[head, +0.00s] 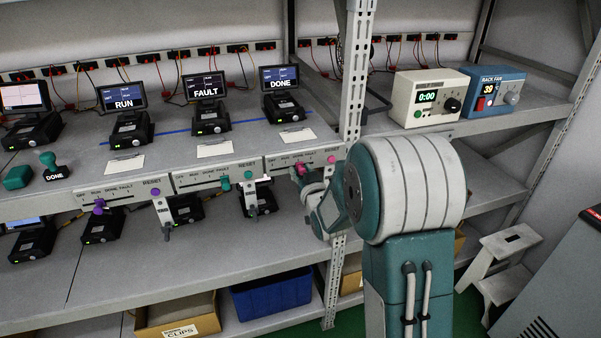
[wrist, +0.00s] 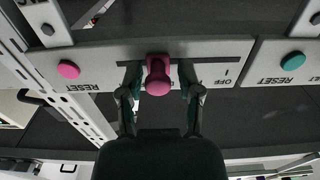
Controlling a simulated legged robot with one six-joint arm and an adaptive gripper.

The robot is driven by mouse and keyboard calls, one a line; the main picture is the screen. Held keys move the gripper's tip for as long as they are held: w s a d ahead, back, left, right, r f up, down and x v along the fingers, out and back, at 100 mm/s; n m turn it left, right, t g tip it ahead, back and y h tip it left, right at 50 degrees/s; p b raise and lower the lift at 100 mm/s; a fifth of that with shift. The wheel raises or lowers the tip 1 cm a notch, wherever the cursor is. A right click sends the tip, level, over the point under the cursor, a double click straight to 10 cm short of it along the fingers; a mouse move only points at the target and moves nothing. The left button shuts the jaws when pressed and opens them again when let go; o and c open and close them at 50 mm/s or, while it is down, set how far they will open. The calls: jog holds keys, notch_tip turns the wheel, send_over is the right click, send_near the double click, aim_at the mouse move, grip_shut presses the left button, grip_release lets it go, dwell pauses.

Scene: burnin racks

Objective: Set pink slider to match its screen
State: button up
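The pink slider (head: 301,169) sits on the slotted front panel below the screen reading DONE (head: 280,83). In the wrist view the slider's pink knob (wrist: 158,76) stands near the middle of its dark slot. My gripper (wrist: 160,82) has one finger on each side of the knob, with a narrow gap visible on both sides, so it is open around it. In the head view my gripper (head: 306,178) reaches the panel and partly covers it. The position labels beside the knob are mostly hidden.
A pink reset button (wrist: 68,69) is left of the slot in the wrist view; a teal one (wrist: 292,61) is at the right. Purple (head: 99,206) and teal (head: 225,184) sliders sit on neighbouring panels. A rack upright (head: 351,90) stands close to my arm.

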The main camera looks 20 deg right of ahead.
jog(key=shift+a, duration=0.15)
jog(key=shift+s, duration=0.15)
jog(key=s, duration=1.1)
jog(key=shift+s, duration=0.3)
jog(key=s+a+r+g, duration=0.2)
jog(key=s+g, duration=0.2)
jog(key=s, duration=0.4)
jog(key=s+a+r+g, duration=0.2)
jog(key=s+g, duration=0.2)
jog(key=s, duration=0.4)
jog(key=s+a+r+g, duration=0.2)
jog(key=s+g, duration=0.2)
jog(key=s, duration=0.5)
jog(key=shift+a, duration=0.4)
